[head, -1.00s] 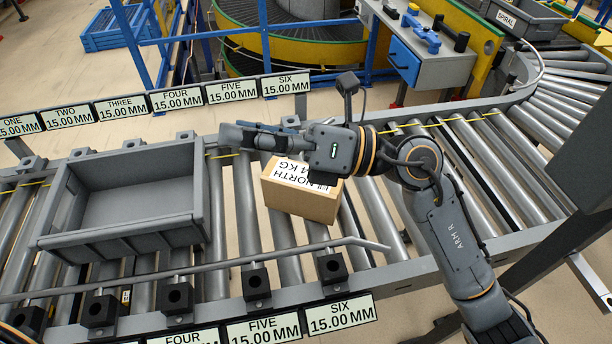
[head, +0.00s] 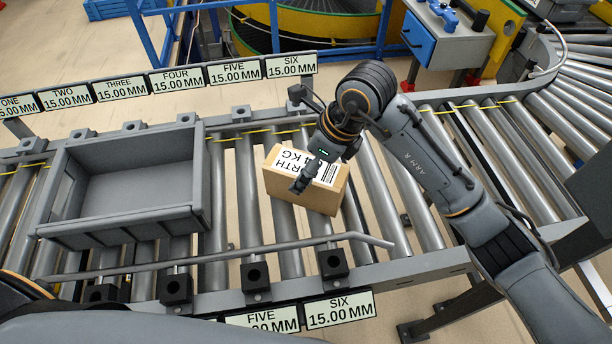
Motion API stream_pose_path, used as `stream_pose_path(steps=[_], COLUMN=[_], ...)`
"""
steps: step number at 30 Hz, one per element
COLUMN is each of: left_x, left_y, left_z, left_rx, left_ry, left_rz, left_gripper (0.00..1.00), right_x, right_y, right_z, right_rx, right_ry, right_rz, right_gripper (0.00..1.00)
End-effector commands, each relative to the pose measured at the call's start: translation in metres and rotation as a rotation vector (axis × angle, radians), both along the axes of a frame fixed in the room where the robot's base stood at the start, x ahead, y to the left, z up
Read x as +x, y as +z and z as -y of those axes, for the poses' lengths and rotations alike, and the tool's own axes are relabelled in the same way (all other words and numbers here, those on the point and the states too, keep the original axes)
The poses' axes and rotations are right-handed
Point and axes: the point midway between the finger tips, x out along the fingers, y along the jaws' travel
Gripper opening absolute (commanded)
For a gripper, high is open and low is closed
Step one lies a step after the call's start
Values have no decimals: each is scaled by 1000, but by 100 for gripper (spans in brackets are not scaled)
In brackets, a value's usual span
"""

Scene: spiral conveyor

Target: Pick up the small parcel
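The small parcel (head: 325,197) is a brown cardboard box with a white label and barcode on top. It sits on the conveyor rollers, right of the grey tray. My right gripper (head: 301,184) hangs over the parcel's top, pointing down towards the front of the picture. One dark finger shows over the label; the other is hidden, so I cannot tell its opening or whether it touches the box. My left gripper is out of view; part of my own arm shows at the bottom left.
An empty grey tray (head: 131,236) stands on the rollers at left. A bent metal guide rail (head: 275,246) runs along the conveyor's near side. Number signs (head: 236,73) line the far side. Rollers right of the parcel are clear.

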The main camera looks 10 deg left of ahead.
Motion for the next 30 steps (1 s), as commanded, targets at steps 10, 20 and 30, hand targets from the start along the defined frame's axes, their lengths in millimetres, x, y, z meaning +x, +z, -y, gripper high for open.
stream_pose_path(steps=[10,20,30], left_x=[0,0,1], left_y=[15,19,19], left_z=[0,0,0], left_rx=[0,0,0], left_ry=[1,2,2], left_rz=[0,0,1], left_gripper=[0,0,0], right_x=[4,8,8], right_y=[-31,-59,-59], right_z=[-10,-19,-19], right_rx=[1,2,2], right_ry=[0,1,1], right_rz=[-7,1,1], right_gripper=[92,92,54])
